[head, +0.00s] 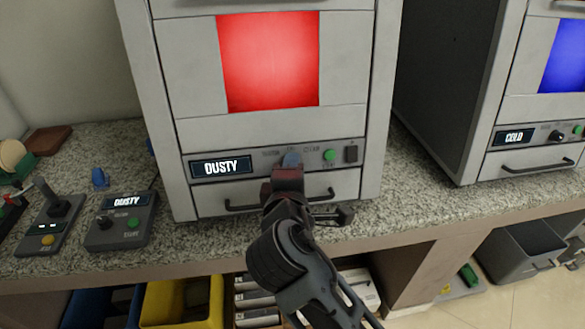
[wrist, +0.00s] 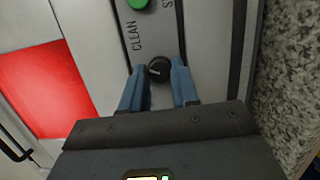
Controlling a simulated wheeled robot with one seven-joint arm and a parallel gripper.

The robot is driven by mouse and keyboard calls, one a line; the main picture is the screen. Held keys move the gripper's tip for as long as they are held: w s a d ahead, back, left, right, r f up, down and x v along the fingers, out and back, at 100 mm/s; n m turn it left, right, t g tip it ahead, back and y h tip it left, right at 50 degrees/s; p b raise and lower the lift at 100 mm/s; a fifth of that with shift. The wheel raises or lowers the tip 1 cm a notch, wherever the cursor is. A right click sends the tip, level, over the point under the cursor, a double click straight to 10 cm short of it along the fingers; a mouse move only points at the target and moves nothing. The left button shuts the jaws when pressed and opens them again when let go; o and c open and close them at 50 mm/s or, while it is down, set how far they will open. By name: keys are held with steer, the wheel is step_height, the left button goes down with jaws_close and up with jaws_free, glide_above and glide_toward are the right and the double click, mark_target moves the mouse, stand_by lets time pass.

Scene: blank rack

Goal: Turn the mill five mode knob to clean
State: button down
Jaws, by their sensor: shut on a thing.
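A grey machine (head: 270,128) with a red lit window and a "DUSTY" display stands on the counter; no "mill five" name is readable. Its black mode knob (wrist: 160,70) has a pale pointer mark. The word "CLEAN" (wrist: 133,38) is printed on the panel next to it. My gripper (head: 290,160) reaches the front panel and hides the knob in the head view. In the wrist view its two blue fingers (wrist: 158,76) are on either side of the knob, shut on it.
A green button (head: 329,155) and a dark switch (head: 351,152) sit right of the knob. A drawer handle (head: 240,206) lies below. A "DUSTY" control box (head: 121,222) stands left on the counter. A second machine, marked "COLD" (head: 514,137), stands right.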

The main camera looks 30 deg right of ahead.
steer(key=m+g, duration=0.1)
steer(key=m, duration=0.4)
steer(key=shift+m+y+p, duration=0.3)
steer(key=shift+y+p, duration=0.05)
steer(key=shift+y, duration=0.05)
stand_by(0.4)
steer(key=c, duration=0.9)
jaws_free()
steer(key=shift+o, duration=0.2)
steer(key=shift+s+r, duration=0.1)
steer(key=v, duration=0.7)
steer(key=shift+s, duration=0.3)
steer(key=shift+a+r, duration=0.1)
